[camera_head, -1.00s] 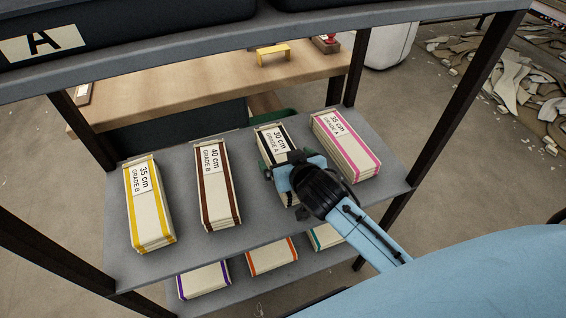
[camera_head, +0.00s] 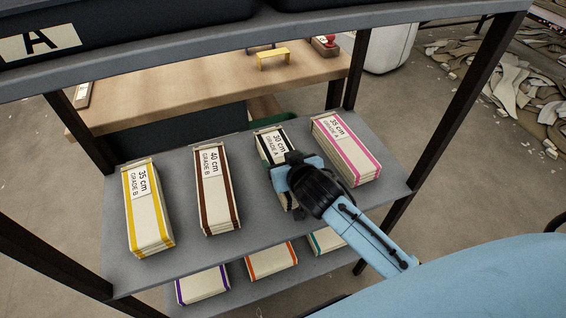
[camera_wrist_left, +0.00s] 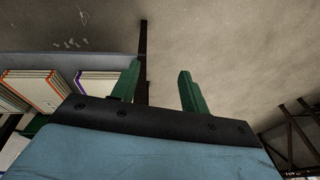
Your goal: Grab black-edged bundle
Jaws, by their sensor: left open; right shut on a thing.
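The black-edged bundle (camera_head: 270,147), labelled 30 cm Grade A, lies on the grey shelf (camera_head: 185,262) between the brown-edged and pink-edged bundles. My right gripper (camera_head: 284,178) is shut on the black-edged bundle from above, around its middle. The gripper and wrist hide much of the bundle's near part. In the left wrist view my left gripper (camera_wrist_left: 162,92) is open, its two green fingers apart with nothing between them. The left arm does not show in the head view.
Yellow-edged (camera_head: 150,225), brown-edged (camera_head: 215,190) and pink-edged (camera_head: 346,150) bundles share the shelf. A lower shelf holds purple-edged (camera_head: 203,285), orange-edged (camera_head: 270,260) and green-edged (camera_head: 326,241) bundles. Dark posts (camera_head: 458,110) and an upper shelf (camera_head: 330,22) frame the space.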

